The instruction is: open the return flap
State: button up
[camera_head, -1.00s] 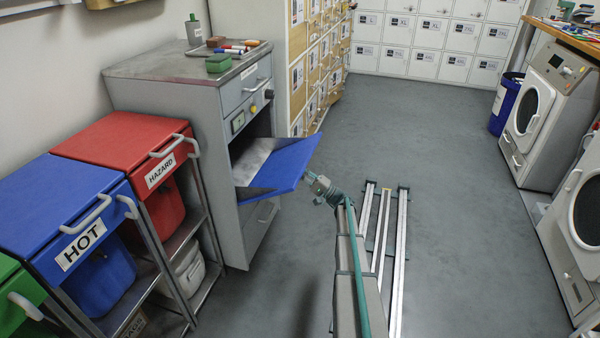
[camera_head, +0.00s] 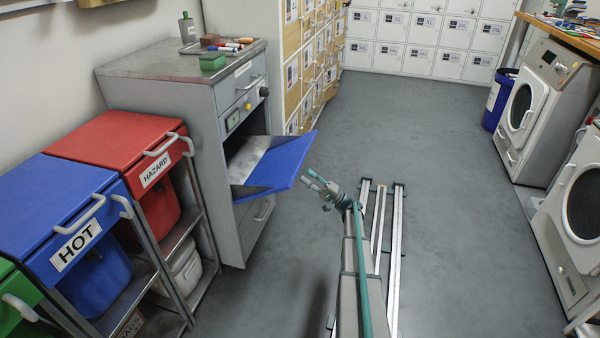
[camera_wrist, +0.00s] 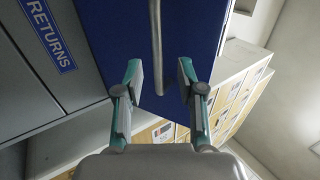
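The blue return flap (camera_head: 275,165) hangs tilted outward from the front of the grey cabinet (camera_head: 165,100), with a dark opening and a grey inner chute behind it. In the wrist view the flap's blue face (camera_wrist: 200,25) fills the top middle, with a metal bar handle (camera_wrist: 156,45) across it. My gripper (camera_head: 312,180) is just off the flap's outer edge, to its right, with a small gap between. In the wrist view my gripper (camera_wrist: 160,76) has its two fingers apart, nothing between the tips, and the handle lies beyond them.
A red HAZARD bin (camera_head: 125,145) and a blue HOT bin (camera_head: 65,215) stand left of the cabinet. Lockers (camera_head: 425,40) line the back. Washing machines (camera_head: 540,100) stand at right. The grey floor around my rail is clear.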

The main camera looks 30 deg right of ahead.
jog(key=v, duration=0.5)
jog(key=shift+s+d+f, duration=0.15)
jog(key=shift+s+d, duration=0.05)
jog(key=shift+s, duration=0.05)
